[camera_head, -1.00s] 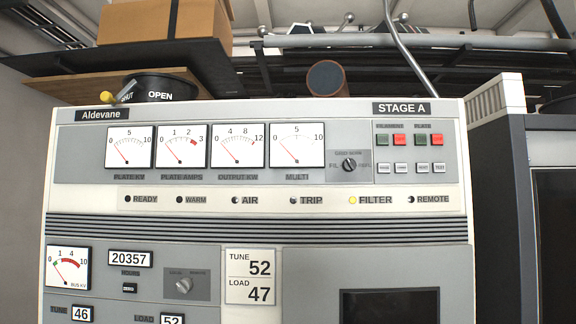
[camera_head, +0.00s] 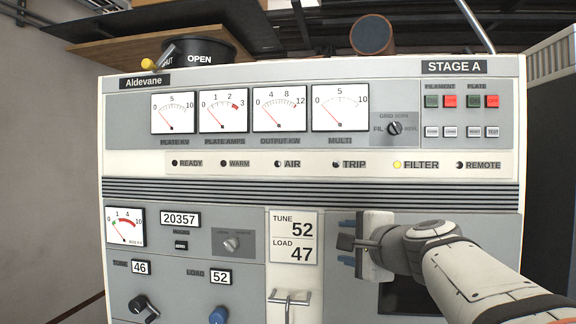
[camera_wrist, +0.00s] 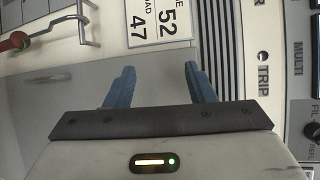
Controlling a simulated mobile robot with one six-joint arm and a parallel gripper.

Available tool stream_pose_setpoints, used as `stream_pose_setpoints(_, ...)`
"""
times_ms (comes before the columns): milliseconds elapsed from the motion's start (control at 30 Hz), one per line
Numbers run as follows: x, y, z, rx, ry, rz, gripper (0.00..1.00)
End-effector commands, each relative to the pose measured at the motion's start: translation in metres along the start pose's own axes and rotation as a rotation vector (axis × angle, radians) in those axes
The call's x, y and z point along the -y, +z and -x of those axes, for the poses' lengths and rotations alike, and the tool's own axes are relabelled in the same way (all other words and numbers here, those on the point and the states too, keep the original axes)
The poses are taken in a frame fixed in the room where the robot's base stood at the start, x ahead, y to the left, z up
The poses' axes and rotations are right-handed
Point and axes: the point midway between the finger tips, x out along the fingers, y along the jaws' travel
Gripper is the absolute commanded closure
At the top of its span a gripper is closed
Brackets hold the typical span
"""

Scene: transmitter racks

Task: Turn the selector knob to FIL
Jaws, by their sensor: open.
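The selector knob (camera_head: 394,128) is a small dark round knob on a grey plate at the upper right of the Stage A panel. FIL is printed to its left, a GRID label above and another label to its right. I cannot tell for sure where its pointer is set. In the wrist view the knob (camera_wrist: 311,131) shows partly at the right edge. My gripper (camera_head: 346,242) is open and empty, its blue fingers apart. It is below and left of the knob, in front of the lower panel. Both fingers (camera_wrist: 159,72) also show in the wrist view.
A second knob (camera_head: 232,243) sits on the lower left panel. Lit and unlit buttons (camera_head: 461,116) lie right of the selector.

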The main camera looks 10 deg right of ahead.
Motion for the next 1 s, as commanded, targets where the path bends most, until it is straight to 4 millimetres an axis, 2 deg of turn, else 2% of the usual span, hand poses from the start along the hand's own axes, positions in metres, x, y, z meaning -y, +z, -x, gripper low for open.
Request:
stream_pose_setpoints(33,0.039,-0.017,0.007,-0.036,-0.093,-0.094,0.51)
stream_pose_setpoints(100,0.085,-0.037,0.019,-0.069,-0.222,-0.229,0.51)
stream_pose_setpoints(200,0.137,-0.064,0.04,-0.095,-0.383,-0.392,0.51)
stream_pose_setpoints(300,0.173,-0.082,0.059,-0.101,-0.503,-0.513,0.51)
stream_pose_setpoints(400,0.193,-0.093,0.072,-0.1,-0.575,-0.585,0.51)
stream_pose_setpoints(533,0.204,-0.099,0.074,-0.096,-0.607,-0.62,0.51)
stream_pose_setpoints(1000,0.237,-0.115,0.02,-0.095,-0.605,-0.619,0.51)
